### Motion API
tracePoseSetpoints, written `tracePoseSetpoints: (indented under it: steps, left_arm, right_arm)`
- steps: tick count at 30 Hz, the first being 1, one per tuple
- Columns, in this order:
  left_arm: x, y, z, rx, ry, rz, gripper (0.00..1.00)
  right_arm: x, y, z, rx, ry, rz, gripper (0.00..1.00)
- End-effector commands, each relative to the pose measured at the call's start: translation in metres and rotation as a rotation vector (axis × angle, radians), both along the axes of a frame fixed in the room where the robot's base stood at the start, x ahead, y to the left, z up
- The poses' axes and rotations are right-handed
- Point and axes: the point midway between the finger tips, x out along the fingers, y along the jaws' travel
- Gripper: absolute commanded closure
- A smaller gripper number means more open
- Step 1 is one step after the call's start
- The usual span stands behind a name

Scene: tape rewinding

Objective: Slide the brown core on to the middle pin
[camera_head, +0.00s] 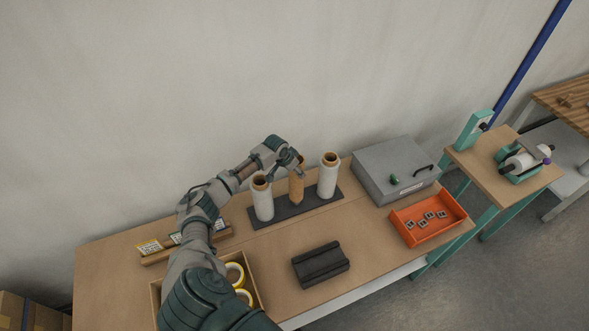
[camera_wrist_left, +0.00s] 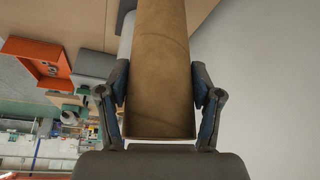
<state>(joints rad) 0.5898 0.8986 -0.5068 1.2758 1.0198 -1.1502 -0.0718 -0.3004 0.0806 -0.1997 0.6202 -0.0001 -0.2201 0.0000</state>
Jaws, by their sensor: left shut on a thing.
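The brown core (camera_head: 296,188) stands roughly upright between two white rolls, over the middle of the dark base (camera_head: 283,213). My left gripper (camera_head: 297,163) is shut on its upper part. In the left wrist view the core (camera_wrist_left: 160,70) fills the middle, with the fingers (camera_wrist_left: 160,97) on either side of it. The middle pin is hidden, and I cannot tell whether the core's lower end touches the base. My right gripper is not in view.
The left white roll (camera_head: 263,201) and right white roll (camera_head: 328,177) stand close beside the core. A grey box (camera_head: 392,168), an orange tray (camera_head: 428,216) and a black block (camera_head: 320,264) are on the table (camera_head: 120,245). Yellow tape rolls (camera_head: 235,274) lie near my left arm.

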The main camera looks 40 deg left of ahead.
Motion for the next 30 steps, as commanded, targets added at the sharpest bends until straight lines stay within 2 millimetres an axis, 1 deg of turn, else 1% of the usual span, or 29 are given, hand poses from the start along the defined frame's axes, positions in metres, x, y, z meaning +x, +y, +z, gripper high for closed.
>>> tracePoseSetpoints:
  steps: [6,21,30]
  left_arm:
    - [0.000,0.000,-0.009,0.000,0.000,0.001,0.91]
    - [0.000,0.001,-0.029,-0.001,-0.001,0.000,0.91]
    - [0.000,0.001,-0.029,-0.001,-0.001,0.001,0.91]
  right_arm:
    - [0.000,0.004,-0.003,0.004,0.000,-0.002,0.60]
    - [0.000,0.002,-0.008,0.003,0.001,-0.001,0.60]
    - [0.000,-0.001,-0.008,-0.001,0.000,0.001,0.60]
